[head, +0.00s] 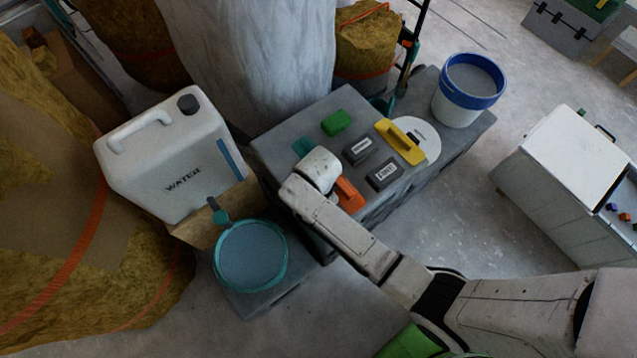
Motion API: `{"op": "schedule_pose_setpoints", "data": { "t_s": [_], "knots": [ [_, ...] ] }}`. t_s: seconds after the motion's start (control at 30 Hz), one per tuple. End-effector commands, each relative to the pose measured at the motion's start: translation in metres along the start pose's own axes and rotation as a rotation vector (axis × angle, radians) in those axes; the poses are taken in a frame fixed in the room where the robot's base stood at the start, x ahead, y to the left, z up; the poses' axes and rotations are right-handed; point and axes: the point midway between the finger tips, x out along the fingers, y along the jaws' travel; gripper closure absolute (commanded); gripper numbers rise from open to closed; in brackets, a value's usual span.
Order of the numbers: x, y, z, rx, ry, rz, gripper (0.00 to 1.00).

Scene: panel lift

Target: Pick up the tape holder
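I cannot tell for sure which thing is the tape holder. An orange piece (349,194) lies on the grey block, partly hidden by my arm, and a small teal piece (303,147) lies just beyond my wrist. My gripper (321,172) is over the near left part of the block, between these two pieces. Its fingers are hidden behind the wrist, so I cannot see whether they are open or touch anything. A green piece (337,122), a yellow-handled tool (401,142) and two dark labelled boxes (358,149) (383,173) also lie on the block.
The grey block (275,140) carries a white disc (424,127) and a white-blue bucket (467,90) at right. A white water canister (170,160) and a teal-rimmed bucket (251,254) stand left of my arm. A white cabinet (565,165) is at right, with clear floor before it.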

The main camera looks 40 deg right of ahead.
Motion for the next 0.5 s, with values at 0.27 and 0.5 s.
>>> {"op": "schedule_pose_setpoints", "data": {
  "t_s": [0.27, 0.5],
  "knots": [
    [0.0025, -0.0004, 0.0000, 0.000, 0.000, -0.001, 0.01],
    [0.0023, -0.0003, -0.0001, 0.000, 0.000, -0.001, 0.24]
  ]
}}
